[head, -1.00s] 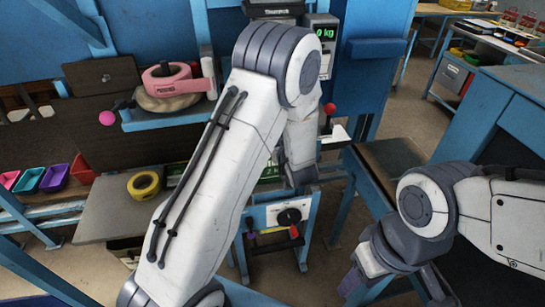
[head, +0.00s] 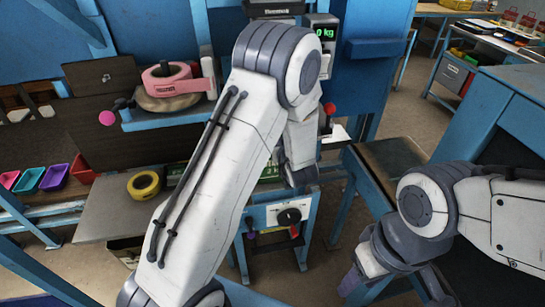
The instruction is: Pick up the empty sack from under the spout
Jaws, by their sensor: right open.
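No sack can be made out for certain; my left arm covers much of the area below the filling machine. A small white patch (head: 339,134) shows just right of my left forearm, and I cannot tell whether it is part of the sack. The spout is not clearly visible. My left arm rises across the middle, bends at the elbow and reaches down towards the machine; its gripper is hidden. My right gripper (head: 393,290) is at the bottom right, pointing down, with its fingers apart and nothing seen between them.
A scale display (head: 325,33) reads 0 kg. A brown-topped blue stand (head: 392,158) is near my right arm. Open floor (head: 420,110) lies behind it.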

